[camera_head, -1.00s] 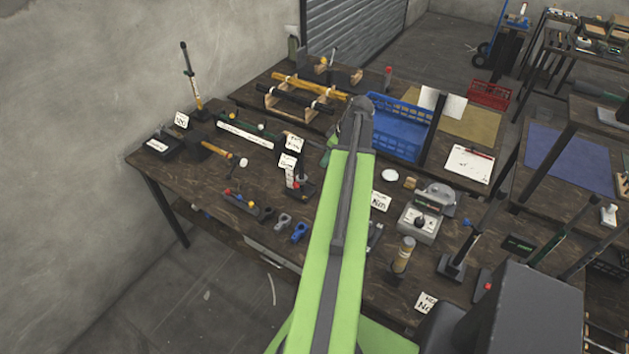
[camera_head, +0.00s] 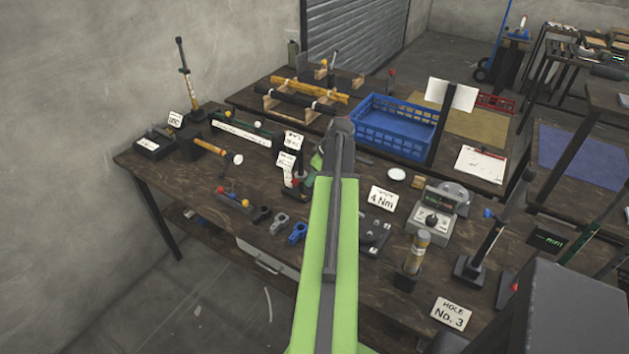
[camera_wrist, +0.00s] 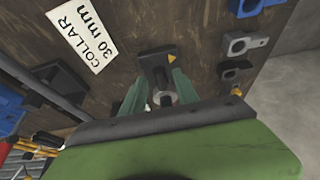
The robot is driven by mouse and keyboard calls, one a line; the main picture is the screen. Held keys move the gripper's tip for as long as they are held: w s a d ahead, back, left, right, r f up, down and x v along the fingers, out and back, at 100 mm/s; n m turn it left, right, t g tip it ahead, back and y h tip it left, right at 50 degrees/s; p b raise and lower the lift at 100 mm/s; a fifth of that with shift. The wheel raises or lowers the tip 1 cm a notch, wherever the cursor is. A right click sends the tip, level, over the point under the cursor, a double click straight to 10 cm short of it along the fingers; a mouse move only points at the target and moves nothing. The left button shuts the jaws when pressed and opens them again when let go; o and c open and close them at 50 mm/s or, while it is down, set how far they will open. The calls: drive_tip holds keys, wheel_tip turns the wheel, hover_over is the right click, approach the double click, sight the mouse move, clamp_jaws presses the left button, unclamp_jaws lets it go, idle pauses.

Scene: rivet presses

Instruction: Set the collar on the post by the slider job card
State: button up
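In the wrist view, my gripper (camera_wrist: 160,80) points down with its two green fingers apart. A small round grey metal piece (camera_wrist: 165,98) shows between them; I cannot tell whether it is the collar or a post's top. A black base with a yellow triangle (camera_wrist: 157,60) lies beyond the fingers. A white card reading "COLLAR 30 mm" (camera_wrist: 82,38) is beside it. In the head view, my arm hides most of my gripper. White cards (camera_head: 287,160) stand by a dark upright post (camera_head: 299,180) left of my arm; their text is too small to read surely.
Grey and blue clamp-like parts (camera_head: 297,233) lie near the bench's front edge. Right of my arm are a "4 Nm" card (camera_head: 382,198), a gauge box (camera_head: 432,222), a wooden-topped post (camera_head: 416,252) and a "HOLE No. 3" card (camera_head: 451,314). A blue crate (camera_head: 395,125) is behind.

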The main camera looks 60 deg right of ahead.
drive_tip(key=shift+c, duration=0.3)
clamp_jaws()
drive_tip(key=shift+f, duration=0.1)
idle(1.0)
